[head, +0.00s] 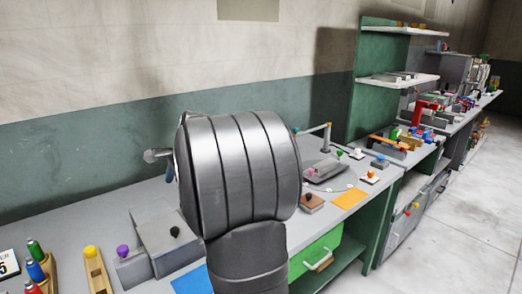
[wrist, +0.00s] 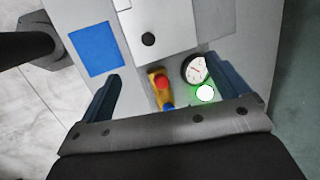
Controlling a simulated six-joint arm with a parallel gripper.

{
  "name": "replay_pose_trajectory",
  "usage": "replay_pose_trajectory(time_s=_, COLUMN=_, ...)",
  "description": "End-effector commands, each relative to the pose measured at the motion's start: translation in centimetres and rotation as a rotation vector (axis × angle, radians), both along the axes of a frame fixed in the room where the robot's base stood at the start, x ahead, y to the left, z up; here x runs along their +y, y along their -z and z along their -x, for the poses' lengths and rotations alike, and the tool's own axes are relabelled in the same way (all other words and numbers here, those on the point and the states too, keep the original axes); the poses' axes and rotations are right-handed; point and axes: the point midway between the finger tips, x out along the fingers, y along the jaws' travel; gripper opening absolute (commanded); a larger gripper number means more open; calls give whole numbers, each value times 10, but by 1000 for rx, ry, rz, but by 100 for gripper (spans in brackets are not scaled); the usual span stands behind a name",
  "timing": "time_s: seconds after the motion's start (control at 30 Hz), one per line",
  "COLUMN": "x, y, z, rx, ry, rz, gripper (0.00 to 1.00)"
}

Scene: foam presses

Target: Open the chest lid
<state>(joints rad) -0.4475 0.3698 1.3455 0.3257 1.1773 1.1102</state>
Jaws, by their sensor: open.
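A grey box with a black knob (head: 175,232), apparently the chest, stands on the workbench in the lower left of the head view. It also shows at the top of the wrist view (wrist: 167,22), with the round black knob on its flat face. The lid looks shut. My gripper (wrist: 160,68) is open and empty in the wrist view, its two dark blue fingers spread wide. The knob lies beyond the fingertips, roughly between them across the picture. In the head view my arm's large grey link hides most of the gripper.
In the wrist view, a yellow block (wrist: 158,88) with a red button, a round gauge (wrist: 194,69) and a lit green button (wrist: 205,93) lie between the fingers. A blue mat (wrist: 95,48) is left of the box. A green drawer (head: 316,258) is under the bench.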

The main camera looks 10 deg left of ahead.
Motion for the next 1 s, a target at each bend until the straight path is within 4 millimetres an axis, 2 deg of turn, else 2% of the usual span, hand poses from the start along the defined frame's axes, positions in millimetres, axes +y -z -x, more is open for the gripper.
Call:
replay_pose_trajectory(time_s=0.03, x=0, y=0, z=0, rx=0, ry=0, rz=0, gripper=82)
replay_pose_trajectory(time_s=0.2, x=0, y=0, z=0, rx=-3, ry=-7, rz=1, gripper=49)
replay_pose_trajectory(time_s=0.23, x=0, y=0, z=0, rx=-8, ry=-18, rz=3, gripper=46)
replay_pose_trajectory(time_s=0.37, x=-2, y=-2, z=3, rx=-61, ry=-129, rz=19, gripper=46)
replay_pose_trajectory(time_s=0.47, x=-4, y=-3, z=6, rx=-135, ry=-291, rz=44, gripper=46)
replay_pose_trajectory(time_s=1.0, x=-19, y=-11, z=26, rx=-574, ry=-1310, rz=227, gripper=46)
